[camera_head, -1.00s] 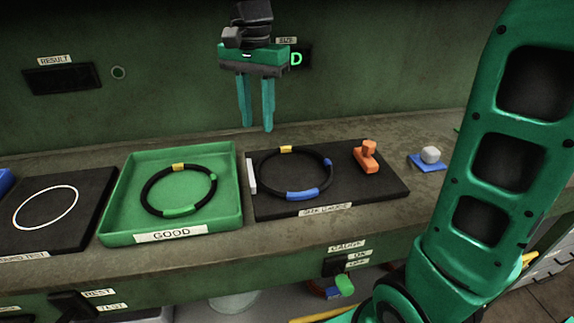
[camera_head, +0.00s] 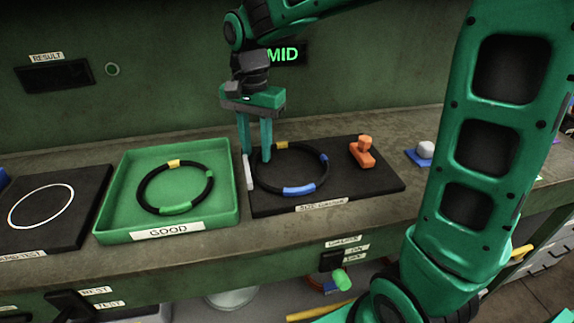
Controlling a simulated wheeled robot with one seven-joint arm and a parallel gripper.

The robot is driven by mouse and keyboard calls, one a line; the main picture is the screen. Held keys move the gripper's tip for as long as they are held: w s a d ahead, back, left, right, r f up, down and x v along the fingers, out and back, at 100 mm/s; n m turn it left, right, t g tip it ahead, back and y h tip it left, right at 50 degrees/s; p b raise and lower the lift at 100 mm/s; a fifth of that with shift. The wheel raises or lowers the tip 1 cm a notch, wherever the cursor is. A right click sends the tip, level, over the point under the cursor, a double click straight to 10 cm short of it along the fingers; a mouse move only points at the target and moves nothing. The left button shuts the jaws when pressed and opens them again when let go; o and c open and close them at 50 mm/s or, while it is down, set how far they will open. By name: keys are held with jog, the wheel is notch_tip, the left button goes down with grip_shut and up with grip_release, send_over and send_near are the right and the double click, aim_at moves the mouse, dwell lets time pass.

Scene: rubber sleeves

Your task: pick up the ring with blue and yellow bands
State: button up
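The black ring with blue and yellow bands (camera_head: 299,190) lies flat on the dark size-gauge pad (camera_head: 375,185). Its yellow band is at the back, one blue band at the front and a smaller blue one at the right. My gripper (camera_head: 256,156) points down at the ring's left back edge. Its two teal fingers are apart with nothing clearly held between them. The fingers hide a little of the ring there, and I cannot tell whether they touch it or straddle it.
A white block (camera_head: 249,173) stands at the pad's left edge, close to the fingers. An orange clamp-like piece (camera_head: 362,152) sits at its right. A display (camera_head: 284,54) reads MID.

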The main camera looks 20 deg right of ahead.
jog(key=shift+c, duration=0.5)
grip_shut()
